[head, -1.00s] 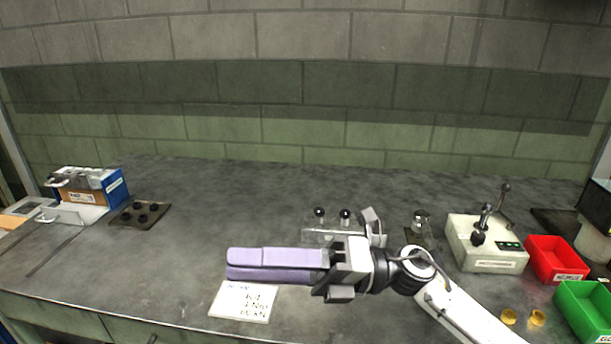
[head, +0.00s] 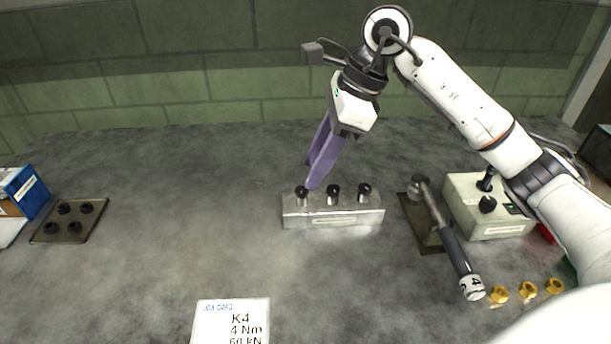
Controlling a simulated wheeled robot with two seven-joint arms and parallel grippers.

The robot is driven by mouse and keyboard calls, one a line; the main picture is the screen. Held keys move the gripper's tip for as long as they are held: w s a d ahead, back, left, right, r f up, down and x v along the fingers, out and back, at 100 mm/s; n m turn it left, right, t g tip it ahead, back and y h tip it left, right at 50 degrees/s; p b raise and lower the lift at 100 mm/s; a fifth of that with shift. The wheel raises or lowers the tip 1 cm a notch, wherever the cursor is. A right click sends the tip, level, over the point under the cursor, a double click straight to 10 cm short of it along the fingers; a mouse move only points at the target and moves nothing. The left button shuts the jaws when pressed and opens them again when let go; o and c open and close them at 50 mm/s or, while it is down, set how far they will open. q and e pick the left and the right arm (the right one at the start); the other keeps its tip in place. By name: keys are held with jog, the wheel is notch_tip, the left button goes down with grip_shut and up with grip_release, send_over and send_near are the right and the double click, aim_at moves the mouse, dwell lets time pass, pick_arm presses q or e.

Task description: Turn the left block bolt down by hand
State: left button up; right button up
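The metal block (head: 345,219) stands on the bench in the middle of the head view. Three black-headed bolts rise from its top in a row. The left block bolt (head: 302,197) is at the block's left end, near the middle bolt (head: 333,192) and the right bolt (head: 364,190). My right gripper (head: 311,176) reaches down from above with long purple fingers. Its tips are close to the left bolt's head, slightly above and to its right in the picture. I cannot tell whether they touch it or how far they are apart. My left gripper is out of view.
A dark-handled wrench (head: 452,245) rests on a dark plate (head: 428,235) right of the block. A beige control box (head: 490,220) stands beyond it. Yellow nuts (head: 527,290) lie at front right. A job card (head: 231,322) lies in front.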

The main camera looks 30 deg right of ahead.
aim_at(300, 190)
jog(key=x, duration=0.4)
jog(key=shift+w+a, duration=0.1)
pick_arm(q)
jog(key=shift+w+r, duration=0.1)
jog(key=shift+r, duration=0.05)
pick_arm(e)
jog(key=shift+c, duration=0.9)
grip_shut()
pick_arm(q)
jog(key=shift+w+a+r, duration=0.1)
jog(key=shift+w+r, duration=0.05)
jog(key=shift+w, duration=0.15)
